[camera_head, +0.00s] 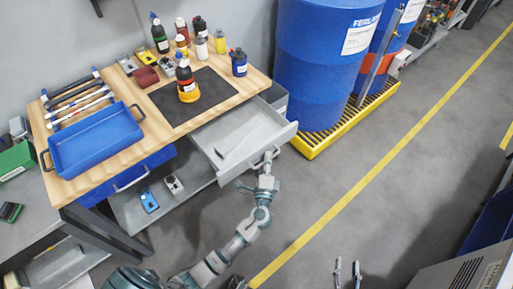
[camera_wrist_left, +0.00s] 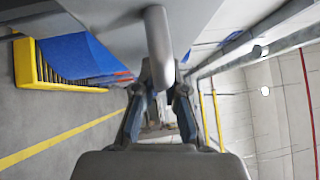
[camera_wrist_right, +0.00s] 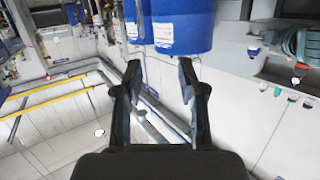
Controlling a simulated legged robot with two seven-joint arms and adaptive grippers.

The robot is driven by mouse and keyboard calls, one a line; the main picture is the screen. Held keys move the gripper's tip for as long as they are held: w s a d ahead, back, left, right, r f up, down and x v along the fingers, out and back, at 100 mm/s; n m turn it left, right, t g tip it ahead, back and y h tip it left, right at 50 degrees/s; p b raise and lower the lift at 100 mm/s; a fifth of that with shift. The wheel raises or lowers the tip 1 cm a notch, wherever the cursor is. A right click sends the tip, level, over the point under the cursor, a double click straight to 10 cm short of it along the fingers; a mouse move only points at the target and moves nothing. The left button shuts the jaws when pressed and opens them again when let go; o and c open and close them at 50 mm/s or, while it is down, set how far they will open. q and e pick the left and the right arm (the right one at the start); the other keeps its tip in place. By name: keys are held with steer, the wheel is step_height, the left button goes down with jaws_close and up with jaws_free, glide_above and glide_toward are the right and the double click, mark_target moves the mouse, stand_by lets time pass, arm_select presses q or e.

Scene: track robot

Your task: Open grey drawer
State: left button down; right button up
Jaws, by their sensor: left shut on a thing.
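My left gripper (camera_head: 266,168) is at that handle. In the left wrist view the handle bar (camera_wrist_left: 158,45) runs between the fingers of the left gripper (camera_wrist_left: 163,85), which is shut on it. My right gripper (camera_head: 346,268) is low in the head view, away from the drawer. In the right wrist view the right gripper (camera_wrist_right: 160,80) has its fingers apart with nothing between them.
A blue drawer (camera_head: 130,176) sits left of the grey one. A blue tray (camera_head: 95,142), bottles and tools stand on the workbench (camera_head: 150,115). Blue barrels (camera_head: 325,60) stand on a yellow-edged pallet (camera_head: 325,142) to the right. The floor in front is clear.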

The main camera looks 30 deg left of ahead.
arm_select(q)
steer(key=d, duration=0.1)
steer(key=s+d, duration=0.1)
steer(key=d, duration=0.1)
steer(key=s+d, duration=0.1)
steer(key=shift+d+f, duration=0.15)
steer(key=shift+f, duration=0.15)
arm_select(e)
steer(key=shift+w+d+r+t, duration=0.15)
steer(key=shift+w+r+t, duration=0.05)
steer(key=shift+r+t, duration=0.45)
arm_select(q)
steer(key=shift+w, duration=0.1)
steer(key=c, duration=1.5)
jaws_free()
steer(key=shift+r, duration=0.15)
arm_select(e)
steer(key=shift+w, duration=0.1)
steer(key=shift+f, duration=0.1)
arm_select(q)
steer(key=v, duration=1.2)
steer(key=shift+w, duration=0.1)
